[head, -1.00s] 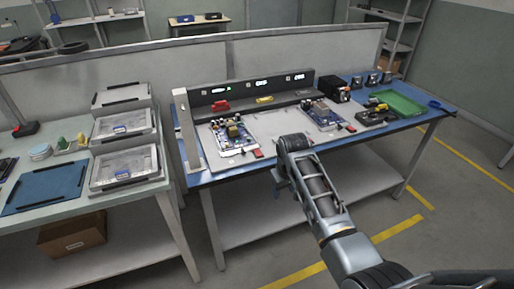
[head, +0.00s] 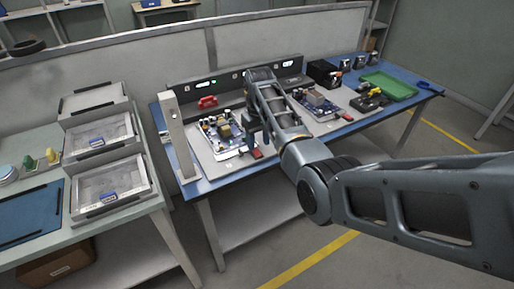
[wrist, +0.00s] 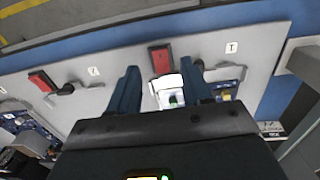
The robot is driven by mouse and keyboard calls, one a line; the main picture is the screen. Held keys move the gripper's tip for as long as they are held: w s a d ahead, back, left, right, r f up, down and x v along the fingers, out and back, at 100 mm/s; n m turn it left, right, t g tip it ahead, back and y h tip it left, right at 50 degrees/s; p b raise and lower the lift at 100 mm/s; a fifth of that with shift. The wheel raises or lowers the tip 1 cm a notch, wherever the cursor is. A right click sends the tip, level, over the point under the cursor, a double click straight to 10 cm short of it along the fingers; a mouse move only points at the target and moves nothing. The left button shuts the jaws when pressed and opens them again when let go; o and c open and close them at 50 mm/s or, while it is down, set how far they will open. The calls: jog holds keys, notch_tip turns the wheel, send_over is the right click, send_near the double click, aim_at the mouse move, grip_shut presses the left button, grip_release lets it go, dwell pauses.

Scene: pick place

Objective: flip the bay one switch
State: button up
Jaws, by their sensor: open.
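The bay one switch is a small red block (head: 257,153) at the front edge of the left bay on the grey panel (head: 205,160). It also shows in the wrist view as a red block (wrist: 160,57) beside the label marked 1 (wrist: 231,47). My gripper (head: 259,142) points down just above and behind it in the head view. In the wrist view my gripper (wrist: 159,66) is open, with the switch between and slightly beyond the fingertips. I cannot tell whether they touch.
A second red switch (head: 347,116) is at the right bay, with its board (head: 318,104). A red item (head: 208,102) sits by the rear display wall. A light upright post (head: 177,138) stands at the left. A green tray (head: 388,86) lies right.

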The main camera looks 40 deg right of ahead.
aim_at(259, 155)
jog(key=shift+f, duration=2.1)
jog(key=shift+c, duration=0.2)
